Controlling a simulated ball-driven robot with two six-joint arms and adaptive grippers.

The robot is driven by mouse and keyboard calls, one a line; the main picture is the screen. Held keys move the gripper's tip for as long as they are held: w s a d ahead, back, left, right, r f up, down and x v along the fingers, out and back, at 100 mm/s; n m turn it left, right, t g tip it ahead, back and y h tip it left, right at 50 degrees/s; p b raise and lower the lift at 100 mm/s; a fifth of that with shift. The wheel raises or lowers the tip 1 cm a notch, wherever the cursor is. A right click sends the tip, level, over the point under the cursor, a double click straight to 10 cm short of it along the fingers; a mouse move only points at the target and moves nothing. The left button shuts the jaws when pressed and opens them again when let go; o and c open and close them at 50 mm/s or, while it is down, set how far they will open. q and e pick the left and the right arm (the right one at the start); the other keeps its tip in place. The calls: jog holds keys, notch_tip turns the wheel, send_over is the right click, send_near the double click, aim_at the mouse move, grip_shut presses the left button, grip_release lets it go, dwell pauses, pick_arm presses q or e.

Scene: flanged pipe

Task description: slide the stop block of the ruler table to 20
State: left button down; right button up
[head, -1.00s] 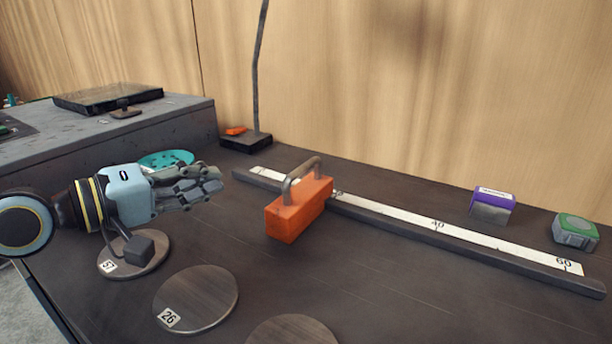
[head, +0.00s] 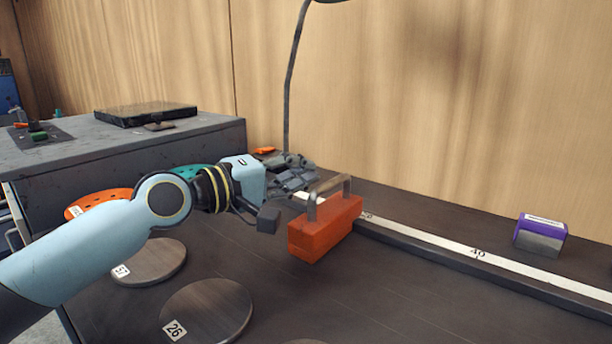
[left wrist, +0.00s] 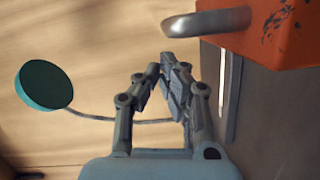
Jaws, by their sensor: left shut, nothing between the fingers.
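The orange stop block (head: 322,232) with its grey metal handle (head: 346,184) sits across the ruler table (head: 430,240). A partly legible mark, apparently 20, shows just right of the block, and 40 lies farther right. My left gripper (head: 308,170) is shut and empty, just left of the handle and behind the block's left end. I cannot tell in the head view whether it touches. In the left wrist view the shut fingertips (left wrist: 164,72) are below the handle (left wrist: 205,22), apart from it, with the block (left wrist: 285,35) at upper right. My right gripper is not in view.
A purple-and-grey box (head: 540,235) stands behind the ruler. A lamp stem (head: 292,85) rises behind my left gripper.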

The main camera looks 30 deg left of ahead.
pick_arm(q)
jog(key=shift+s+d+f, duration=0.1)
jog(key=shift+d+f, duration=0.05)
jog(key=shift+d, duration=0.45)
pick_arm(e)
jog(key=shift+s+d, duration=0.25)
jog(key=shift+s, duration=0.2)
pick_arm(q)
jog(key=shift+d, duration=0.1)
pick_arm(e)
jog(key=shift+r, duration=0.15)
